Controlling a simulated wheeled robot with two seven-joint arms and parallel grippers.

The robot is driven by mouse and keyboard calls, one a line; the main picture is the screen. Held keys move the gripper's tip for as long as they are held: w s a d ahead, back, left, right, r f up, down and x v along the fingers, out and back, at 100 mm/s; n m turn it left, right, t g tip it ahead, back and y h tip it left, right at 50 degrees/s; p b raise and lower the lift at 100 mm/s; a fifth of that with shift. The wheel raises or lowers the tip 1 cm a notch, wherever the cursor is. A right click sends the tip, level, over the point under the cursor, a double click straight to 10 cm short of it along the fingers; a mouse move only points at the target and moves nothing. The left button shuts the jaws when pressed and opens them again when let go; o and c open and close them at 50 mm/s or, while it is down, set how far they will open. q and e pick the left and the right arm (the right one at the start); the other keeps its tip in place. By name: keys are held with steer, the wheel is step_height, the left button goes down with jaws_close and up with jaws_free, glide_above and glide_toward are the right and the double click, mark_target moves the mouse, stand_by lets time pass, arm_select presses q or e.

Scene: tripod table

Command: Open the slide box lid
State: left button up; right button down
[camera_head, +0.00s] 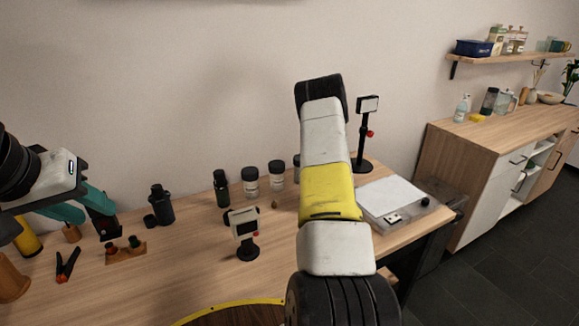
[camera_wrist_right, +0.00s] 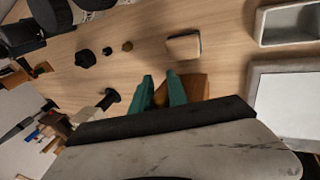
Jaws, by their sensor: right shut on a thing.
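In the right wrist view, the teal fingers of my right gripper (camera_wrist_right: 161,90) are closed on a brown box-like thing, which I take to be the slide box (camera_wrist_right: 196,86). Its brown surface shows between the fingers and beside the right one. Whether the fingers hold its lid or its body I cannot tell. In the head view, my right arm's white and yellow links hide the right gripper and the box. My left gripper (camera_head: 80,213) is at the left of the head view, above the table. Its finger gap is not clear, and I see nothing held in it.
The wooden table (camera_head: 190,270) holds bottles (camera_head: 221,188), jars (camera_head: 250,180), a small display stand (camera_head: 243,230), red-and-black pliers (camera_head: 67,266) and a small wooden block (camera_head: 125,252). A white-topped device (camera_head: 391,197) is at the right. A grey tray (camera_wrist_right: 257,25) shows in the wrist view.

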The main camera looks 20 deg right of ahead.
steer(key=shift+w+f, duration=0.3)
steer(key=shift+f, duration=0.25)
steer(key=c, duration=1.3)
jaws_free()
steer(key=shift+c, duration=0.2)
steer(key=s+v, duration=0.1)
steer(key=v, duration=0.6)
steer(key=shift+w+r, duration=0.45)
steer(key=shift+w, duration=0.1)
steer(key=shift+d, duration=0.25)
